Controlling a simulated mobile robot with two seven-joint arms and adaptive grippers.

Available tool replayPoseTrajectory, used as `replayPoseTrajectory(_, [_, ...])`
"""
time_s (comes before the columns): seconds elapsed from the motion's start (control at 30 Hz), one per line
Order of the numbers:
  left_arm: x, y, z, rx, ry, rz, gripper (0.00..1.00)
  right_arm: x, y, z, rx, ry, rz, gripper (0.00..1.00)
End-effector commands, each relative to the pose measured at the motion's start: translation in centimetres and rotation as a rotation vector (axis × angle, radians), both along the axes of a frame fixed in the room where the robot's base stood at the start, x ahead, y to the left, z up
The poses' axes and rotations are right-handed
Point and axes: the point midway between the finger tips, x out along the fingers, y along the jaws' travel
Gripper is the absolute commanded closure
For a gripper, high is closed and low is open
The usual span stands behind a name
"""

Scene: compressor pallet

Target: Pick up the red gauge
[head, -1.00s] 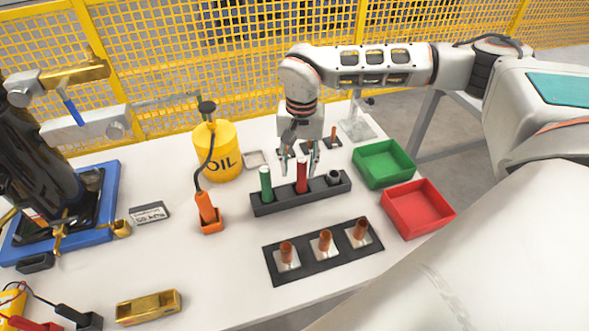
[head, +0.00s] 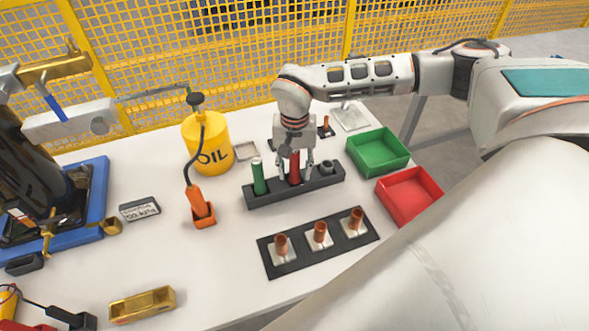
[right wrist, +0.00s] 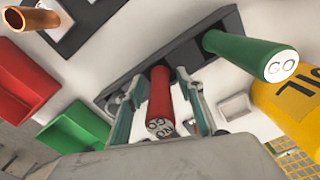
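The red gauge (head: 295,172) stands upright in the middle of the dark holder (head: 262,197), beside the green gauge (head: 258,178). My right gripper (head: 295,168) points down over the red gauge with a finger on either side. In the right wrist view the red gauge (right wrist: 160,98) lies between the fingers (right wrist: 158,105), with small gaps to them, so the gripper is open. The green gauge (right wrist: 250,53) with "GO" on its end is close to one side. My left gripper is not in view.
A green bin (head: 378,168) and a red bin (head: 405,212) stand right of the holder. A black plate with copper fittings (head: 320,233) lies in front. The yellow oil can (head: 205,160) and an orange tool (head: 201,205) stand left. A yellow mesh fence (head: 130,70) runs behind.

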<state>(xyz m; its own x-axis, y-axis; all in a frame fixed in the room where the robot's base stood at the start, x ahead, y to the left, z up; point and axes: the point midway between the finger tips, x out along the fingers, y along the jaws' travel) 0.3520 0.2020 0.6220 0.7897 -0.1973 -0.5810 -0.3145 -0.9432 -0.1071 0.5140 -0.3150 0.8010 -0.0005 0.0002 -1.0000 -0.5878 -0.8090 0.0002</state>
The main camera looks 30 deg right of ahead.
Motion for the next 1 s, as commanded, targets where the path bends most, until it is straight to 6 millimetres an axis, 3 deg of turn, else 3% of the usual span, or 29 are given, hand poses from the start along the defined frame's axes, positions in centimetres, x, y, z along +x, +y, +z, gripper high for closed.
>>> replayPoseTrajectory(0.13, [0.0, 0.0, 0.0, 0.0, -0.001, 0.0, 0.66, 0.0, 0.0, 0.1, 0.001, -0.001, 0.0, 0.65])
replayPoseTrajectory(0.27, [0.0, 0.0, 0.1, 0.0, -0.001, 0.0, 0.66, 0.0, 0.0, 0.1, 0.0, 0.0, 0.0, 0.99])
replayPoseTrajectory(0.67, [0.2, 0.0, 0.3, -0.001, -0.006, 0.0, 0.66, 0.1, 0.0, 0.6, 0.0, -0.003, 0.0, 1.0])
replayPoseTrajectory(1.0, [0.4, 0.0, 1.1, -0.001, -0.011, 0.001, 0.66, 0.2, 0.0, 6.6, -0.001, -0.006, 0.0, 1.0])
